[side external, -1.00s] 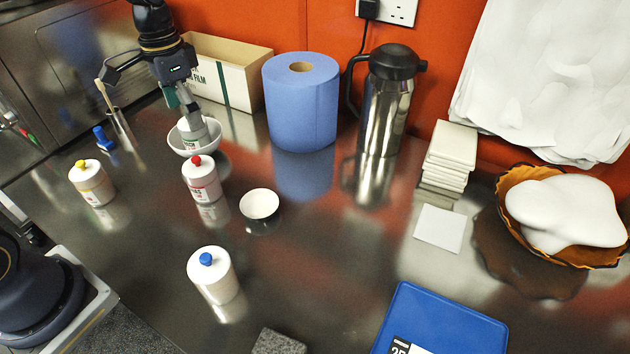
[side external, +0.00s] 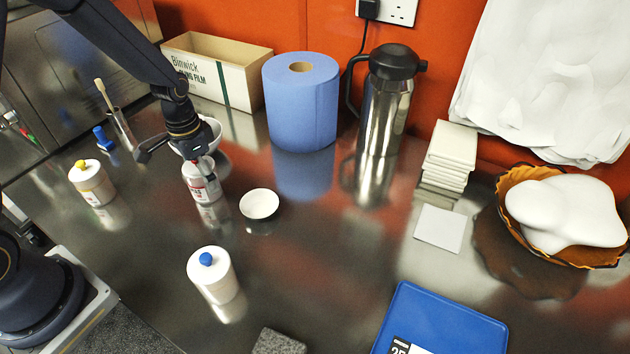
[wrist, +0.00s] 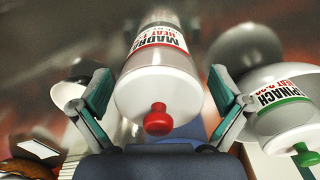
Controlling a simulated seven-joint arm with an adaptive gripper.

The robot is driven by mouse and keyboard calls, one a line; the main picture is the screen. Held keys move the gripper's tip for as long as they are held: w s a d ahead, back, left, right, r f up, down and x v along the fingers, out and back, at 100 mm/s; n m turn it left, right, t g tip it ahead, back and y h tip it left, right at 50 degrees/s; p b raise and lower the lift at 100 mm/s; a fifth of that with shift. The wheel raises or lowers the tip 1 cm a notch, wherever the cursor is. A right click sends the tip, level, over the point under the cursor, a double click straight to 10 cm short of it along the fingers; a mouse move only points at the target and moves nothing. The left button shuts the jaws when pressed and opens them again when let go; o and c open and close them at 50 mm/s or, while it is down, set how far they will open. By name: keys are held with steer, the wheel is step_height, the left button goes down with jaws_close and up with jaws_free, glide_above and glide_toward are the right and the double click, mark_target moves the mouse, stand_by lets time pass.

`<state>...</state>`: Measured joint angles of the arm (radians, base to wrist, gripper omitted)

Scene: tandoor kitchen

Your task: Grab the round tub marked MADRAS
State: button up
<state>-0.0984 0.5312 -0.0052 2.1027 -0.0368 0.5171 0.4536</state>
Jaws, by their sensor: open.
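The round tub marked MADRAS (wrist: 158,85), white with a red knob, lies between my gripper's (wrist: 160,92) two parted fingers in the wrist view. A gap shows on each side of it. In the side view the MADRAS tub (side external: 204,184) stands upright on the steel counter, its top partly hidden by my gripper (side external: 182,150). My gripper is open over the tub and holds nothing. A white tub marked SPINACH (wrist: 283,117) with a green knob is just right of my right finger in the wrist view.
A white bowl (side external: 213,128) sits close behind the tub, partly hidden by my arm. A small white bowl (side external: 259,205) is to its right. A yellow-knobbed tub (side external: 93,183) and a blue-knobbed tub (side external: 213,277) stand apart. A blue paper roll (side external: 301,105) is farther back.

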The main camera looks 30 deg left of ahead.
steer(key=shift+f, duration=0.4)
steer(key=shift+c, duration=0.3)
steer(key=c, duration=1.4)
steer(key=shift+r, duration=0.15)
